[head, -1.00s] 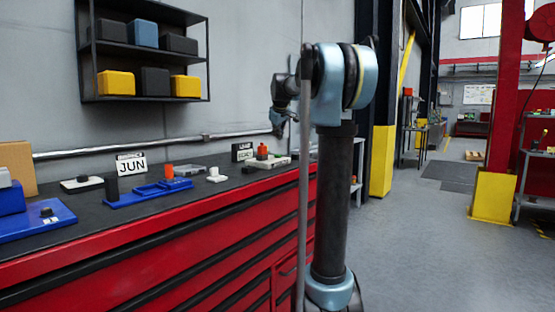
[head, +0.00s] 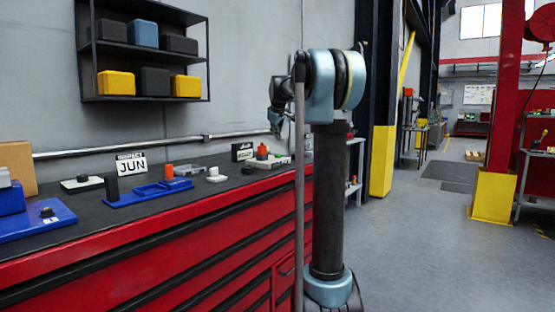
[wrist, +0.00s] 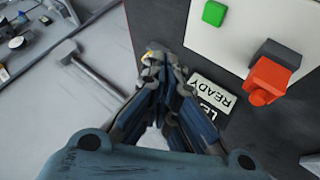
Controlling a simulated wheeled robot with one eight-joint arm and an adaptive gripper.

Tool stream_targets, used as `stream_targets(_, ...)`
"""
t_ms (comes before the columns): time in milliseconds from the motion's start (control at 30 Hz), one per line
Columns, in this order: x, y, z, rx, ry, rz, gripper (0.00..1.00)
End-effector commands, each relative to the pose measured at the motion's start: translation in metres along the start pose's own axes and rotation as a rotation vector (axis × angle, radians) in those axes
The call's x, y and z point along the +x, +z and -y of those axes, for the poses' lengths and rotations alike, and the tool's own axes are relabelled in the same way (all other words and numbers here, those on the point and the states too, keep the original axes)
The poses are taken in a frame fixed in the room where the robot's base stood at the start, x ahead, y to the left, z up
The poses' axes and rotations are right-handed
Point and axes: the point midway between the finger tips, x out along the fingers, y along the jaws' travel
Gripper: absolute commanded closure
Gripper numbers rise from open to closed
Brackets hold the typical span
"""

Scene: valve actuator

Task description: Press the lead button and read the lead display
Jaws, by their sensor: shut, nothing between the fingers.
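The lead display is a small sign reading "LEAD" and "READY" (wrist: 213,94). In the wrist view it is upside down, and my gripper (wrist: 165,65) covers part of the "LEAD" line. In the head view the display (head: 242,152) stands at the far end of the bench. My gripper is shut and empty. In the head view it (head: 276,125) hangs above the bench near the display. A white plate (wrist: 235,42) bears a green button (wrist: 214,12) and a red-orange knob (wrist: 268,78). I cannot tell which button is the lead one, or whether my fingertips touch anything.
A hammer (wrist: 95,75) lies left in the wrist view. A wall rail (head: 150,144) runs behind.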

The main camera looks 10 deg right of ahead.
Motion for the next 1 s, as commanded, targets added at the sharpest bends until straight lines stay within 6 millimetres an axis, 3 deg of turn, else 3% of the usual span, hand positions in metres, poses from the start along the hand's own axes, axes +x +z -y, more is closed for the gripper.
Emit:
stream_targets(500, 0.041, 0.03, 0.03, 0.0, 0.0, 0.0, 1.0)
stream_targets(1000, 0.05, 0.037, 0.037, 0.0, 0.0, 0.0, 1.0)
